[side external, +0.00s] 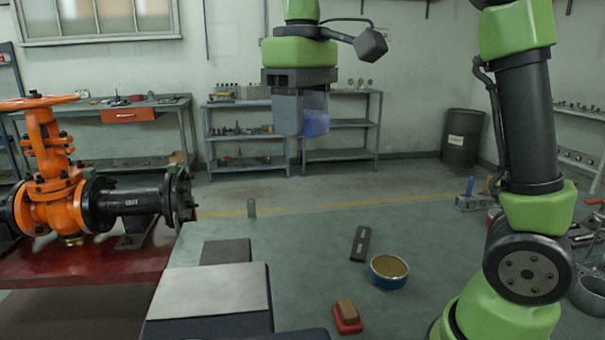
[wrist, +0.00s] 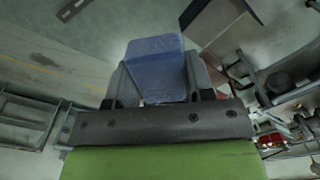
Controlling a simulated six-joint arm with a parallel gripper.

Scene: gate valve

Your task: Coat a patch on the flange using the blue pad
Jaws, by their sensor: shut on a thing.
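My gripper (side external: 300,112) is high above the floor between the bench and the back shelves, fingers pointing down. It is shut on the blue pad (side external: 316,121). In the wrist view the blue pad (wrist: 156,68) sits between the two grey fingers. The orange gate valve (side external: 50,190) stands at the left, with black pipe on both sides. The flange (side external: 180,198) is the black disc at the right end of the pipe marked OUT. My gripper appears well to the right of the flange and higher than it, with the pad touching nothing else.
The green-grey bench (side external: 330,240) carries a blue-rimmed tin (side external: 389,271), a dark slotted bar (side external: 360,244), a red and brown block (side external: 347,316) and a pale flat plate (side external: 212,290). The valve rests on a red stand (side external: 90,262). Air between pad and flange looks clear.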

